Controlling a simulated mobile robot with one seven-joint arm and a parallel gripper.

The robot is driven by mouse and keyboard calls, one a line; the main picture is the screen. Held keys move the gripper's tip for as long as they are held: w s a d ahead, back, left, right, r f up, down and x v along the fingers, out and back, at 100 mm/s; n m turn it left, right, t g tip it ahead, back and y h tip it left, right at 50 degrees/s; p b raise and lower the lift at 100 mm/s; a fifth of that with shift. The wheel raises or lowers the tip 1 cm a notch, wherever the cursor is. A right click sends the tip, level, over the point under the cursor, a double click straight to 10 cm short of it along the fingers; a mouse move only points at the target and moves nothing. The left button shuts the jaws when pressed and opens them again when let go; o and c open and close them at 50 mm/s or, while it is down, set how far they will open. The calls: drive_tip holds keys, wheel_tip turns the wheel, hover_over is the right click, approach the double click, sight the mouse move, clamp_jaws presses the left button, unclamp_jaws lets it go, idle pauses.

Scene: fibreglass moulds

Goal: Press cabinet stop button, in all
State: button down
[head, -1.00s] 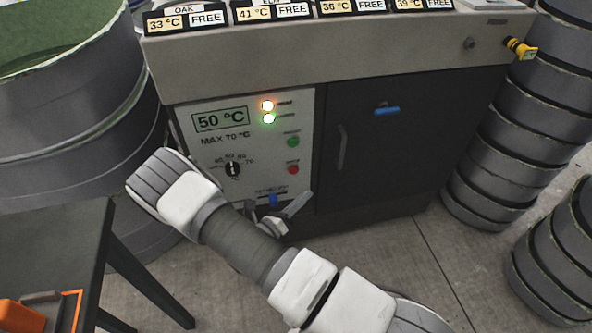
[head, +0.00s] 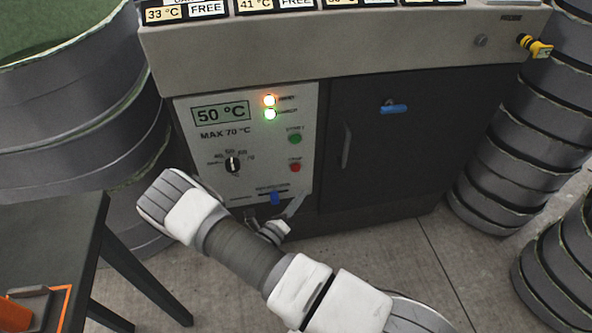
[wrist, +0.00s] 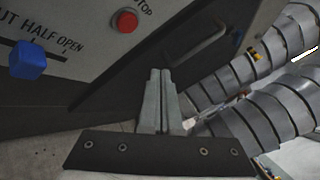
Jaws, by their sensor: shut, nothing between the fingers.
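The cabinet (head: 340,60) has a pale control panel (head: 215,130) at its left. The red stop button (head: 295,167) sits low on the panel's right side, below the green start button (head: 295,138). In the wrist view the stop button (wrist: 125,21) is at the top, with "STOP" partly cut off. My gripper (wrist: 160,72) is shut and empty, its fingertips below and to the right of the button in that view. No contact with the button shows. In the head view my gripper (head: 290,208) is partly hidden by my arm, near the panel's lower edge.
A blue slider (head: 275,198) marked "HALF" and "OPEN" sits below the buttons; it also shows in the wrist view (wrist: 28,60). A dark door (head: 400,150) with a handle is to the right. Stacked round moulds stand on both sides. A dark table (head: 50,240) is at left.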

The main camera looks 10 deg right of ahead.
drive_tip(key=w+b, duration=0.2)
drive_tip(key=w, duration=0.5)
idle(2.0)
drive_tip(key=shift+w+b, duration=0.3)
drive_tip(key=shift+w, duration=0.05)
drive_tip(key=shift+w, duration=0.4)
idle(0.6)
drive_tip(key=shift+s, duration=0.85)
drive_tip(key=shift+s+p, duration=1.2)
drive_tip(key=shift+s, duration=1.3)
drive_tip(key=shift+r, duration=0.1)
